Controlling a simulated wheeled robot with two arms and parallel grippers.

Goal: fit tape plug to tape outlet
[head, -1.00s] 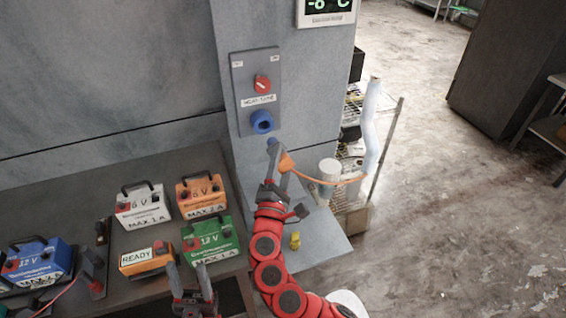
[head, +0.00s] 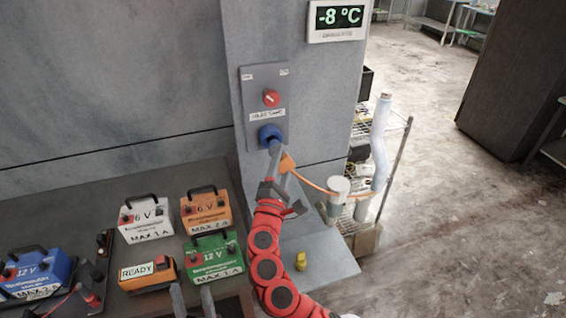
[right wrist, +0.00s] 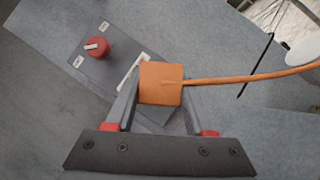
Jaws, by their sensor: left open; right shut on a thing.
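The tape outlet is a blue round socket (head: 270,134) low on the grey wall panel (head: 283,112), under a label and a red knob (head: 271,98). My right gripper (head: 279,171) is shut on the orange tape plug (head: 287,162), just below the outlet. The plug's front end reaches up to the outlet; I cannot tell how far it is inside. In the right wrist view the plug (right wrist: 161,84) sits between the fingers and hides the outlet. An orange cable (head: 318,186) trails right from it. My left gripper (head: 192,298) is open and empty at the bottom edge.
Several batteries, among them a green one (head: 214,258) and an orange one (head: 206,210), stand on the dark bench at left with a READY box (head: 148,273). A yellow object (head: 300,261) lies on the grey plate. A wire shelf (head: 397,150) stands right.

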